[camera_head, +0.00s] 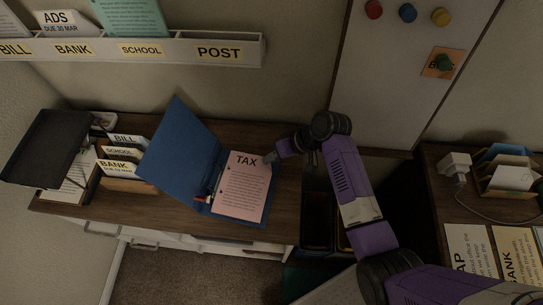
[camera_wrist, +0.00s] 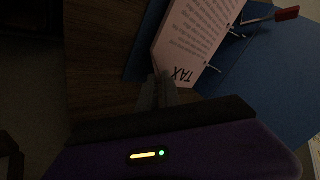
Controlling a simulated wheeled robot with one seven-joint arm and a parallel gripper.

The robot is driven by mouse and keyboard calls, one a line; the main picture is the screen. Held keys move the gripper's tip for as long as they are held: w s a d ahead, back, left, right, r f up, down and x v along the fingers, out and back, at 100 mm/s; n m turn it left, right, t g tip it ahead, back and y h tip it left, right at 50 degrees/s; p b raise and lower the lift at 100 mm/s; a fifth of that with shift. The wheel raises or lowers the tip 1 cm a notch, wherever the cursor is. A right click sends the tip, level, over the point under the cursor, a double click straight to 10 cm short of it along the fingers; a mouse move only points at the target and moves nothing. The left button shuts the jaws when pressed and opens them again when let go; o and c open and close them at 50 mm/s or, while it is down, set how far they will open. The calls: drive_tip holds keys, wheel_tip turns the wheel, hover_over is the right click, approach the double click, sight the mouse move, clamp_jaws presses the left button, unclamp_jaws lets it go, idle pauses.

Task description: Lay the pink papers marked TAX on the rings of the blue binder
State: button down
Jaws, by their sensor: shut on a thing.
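The pink papers marked TAX (camera_head: 241,190) are over the right half of the open blue binder (camera_head: 178,150), their left edge beside the rings (camera_head: 214,182). In the wrist view the papers (camera_wrist: 200,38) show their TAX end close to my gripper, and the metal rings (camera_wrist: 236,35) stand along their far edge. I cannot tell whether the papers rest on the rings or hover slightly above them. My gripper (camera_head: 270,160) is shut on the papers' top right corner; its fingertips (camera_wrist: 164,82) also show in the wrist view.
A labelled wall shelf (camera_head: 180,50) hangs above. A red tab (camera_head: 200,199) sits at the binder's spine. Bare desk (camera_head: 287,205) lies right of the binder.

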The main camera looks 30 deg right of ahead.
drive_tip(key=shift+f, duration=0.35)
drive_tip(key=c, duration=1.5)
unclamp_jaws()
drive_tip(key=shift+r, duration=0.1)
drive_tip(key=v, duration=0.7)
drive_tip(key=shift+s+d+r+b, duration=0.15)
drive_tip(key=shift+d+r+b, duration=0.05)
drive_tip(key=shift+r+b, duration=0.1)
